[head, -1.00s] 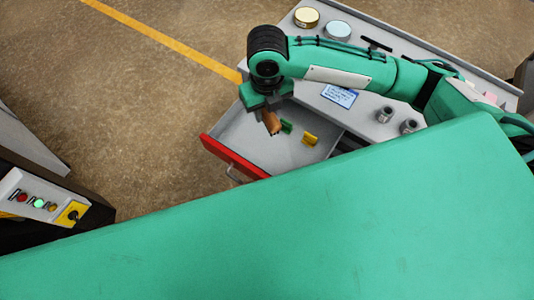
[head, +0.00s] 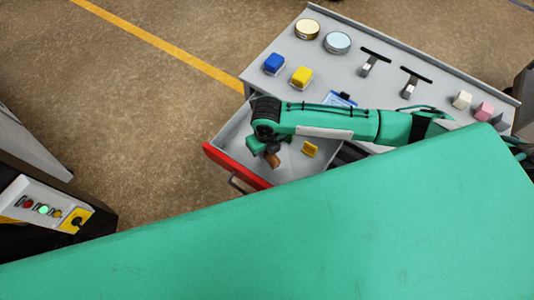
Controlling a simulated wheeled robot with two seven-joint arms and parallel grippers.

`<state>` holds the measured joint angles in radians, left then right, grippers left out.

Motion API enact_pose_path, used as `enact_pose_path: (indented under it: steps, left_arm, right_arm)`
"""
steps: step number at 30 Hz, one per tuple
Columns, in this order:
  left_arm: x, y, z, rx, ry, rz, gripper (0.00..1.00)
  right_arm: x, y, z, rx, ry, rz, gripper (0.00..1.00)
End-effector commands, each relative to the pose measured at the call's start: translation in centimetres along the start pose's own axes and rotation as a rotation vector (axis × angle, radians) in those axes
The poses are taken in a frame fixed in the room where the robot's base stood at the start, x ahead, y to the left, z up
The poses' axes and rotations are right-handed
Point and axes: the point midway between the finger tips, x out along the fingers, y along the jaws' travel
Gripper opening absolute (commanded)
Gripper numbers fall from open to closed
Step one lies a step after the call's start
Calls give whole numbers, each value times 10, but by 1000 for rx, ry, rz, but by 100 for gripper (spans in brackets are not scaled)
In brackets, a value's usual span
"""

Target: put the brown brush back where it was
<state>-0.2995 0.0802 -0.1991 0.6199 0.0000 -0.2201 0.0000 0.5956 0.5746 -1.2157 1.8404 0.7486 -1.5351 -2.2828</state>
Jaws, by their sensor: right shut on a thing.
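The brown brush (head: 273,159) is in my right gripper (head: 269,150), which is shut on it. Only a short brown part of it shows below the jaws; the rest is hidden by the gripper. Gripper and brush are over the inside of the open grey drawer (head: 228,138) with the red front (head: 236,166). I cannot tell whether the brush touches the drawer floor. My left gripper is not in view.
A control box (head: 45,207) is at left.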

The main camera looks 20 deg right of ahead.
Motion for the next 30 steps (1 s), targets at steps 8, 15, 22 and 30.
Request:
enact_pose_path:
  steps: [8,15,22,30]
  left_arm:
    - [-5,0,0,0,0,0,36]
    - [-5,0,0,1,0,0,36]
    - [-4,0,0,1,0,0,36]
    - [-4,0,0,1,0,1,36]
  right_arm:
    - [32,0,-1,2,4,0,6]
    - [39,0,0,0,0,0,6]
    - [41,0,0,1,0,0,37]
    - [41,0,0,0,0,0,49]
